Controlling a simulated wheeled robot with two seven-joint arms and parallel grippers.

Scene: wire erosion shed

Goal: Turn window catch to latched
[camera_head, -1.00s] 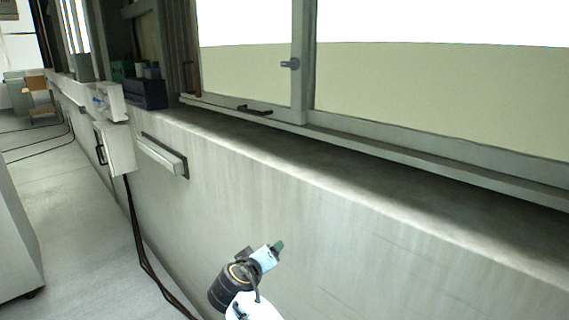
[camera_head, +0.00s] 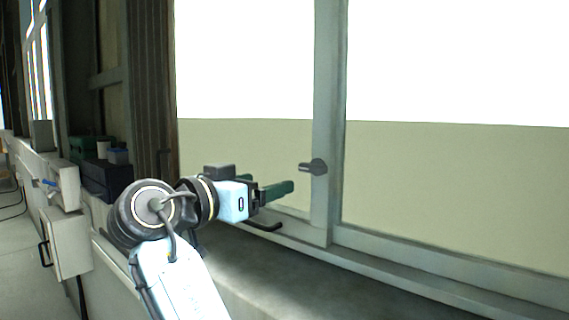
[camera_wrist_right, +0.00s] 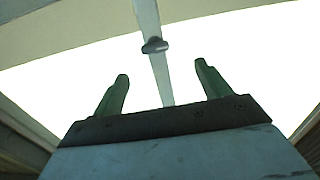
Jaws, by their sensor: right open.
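The window catch (camera_head: 314,167) is a small grey lever on the upright frame bar between two window panes. Its lever points to the left, roughly level, in the head view. It also shows in the right wrist view (camera_wrist_right: 155,45), ahead of the fingertips and between them. My right gripper (camera_head: 292,187) is to the left of the catch and slightly lower, with its green fingers pointing at the bar. In the right wrist view the fingers (camera_wrist_right: 162,70) are apart with nothing between them. The gripper looks clear of the catch. My left gripper is not in view.
A dark pull handle (camera_head: 263,227) is on the lower window rail below my right gripper. The concrete sill (camera_head: 300,285) is bare there. A dark box (camera_head: 105,180) with small items stands on the sill at left. A wall box (camera_head: 66,242) sticks out below.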

